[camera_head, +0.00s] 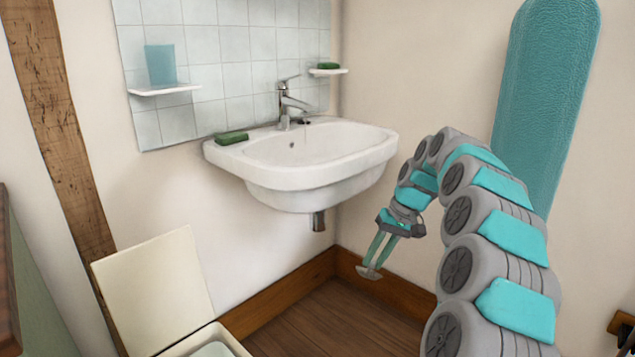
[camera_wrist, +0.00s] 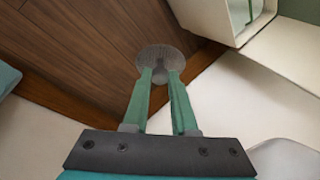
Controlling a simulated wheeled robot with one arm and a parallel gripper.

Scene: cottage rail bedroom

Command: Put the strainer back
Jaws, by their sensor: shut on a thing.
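The strainer (camera_head: 369,273) is a small grey disc. In the wrist view the strainer (camera_wrist: 160,54) looks round, with a small knob at its middle between my fingertips. My gripper (camera_head: 375,263) is shut on it and points down, holding it in the air to the right of and lower than the white sink (camera_head: 318,180). My gripper also shows in the wrist view (camera_wrist: 160,77), with green fingers. The sink hangs on the wall with a chrome tap (camera_head: 287,103) at its back. The drain hole in the basin cannot be made out.
A green soap bar (camera_head: 231,138) lies on the sink's left rim. A blue cup (camera_head: 160,65) stands on a small wall shelf (camera_head: 165,90). A cream bin (camera_head: 160,285) with its lid up is at lower left. The wooden floor (camera_head: 325,325) below is clear.

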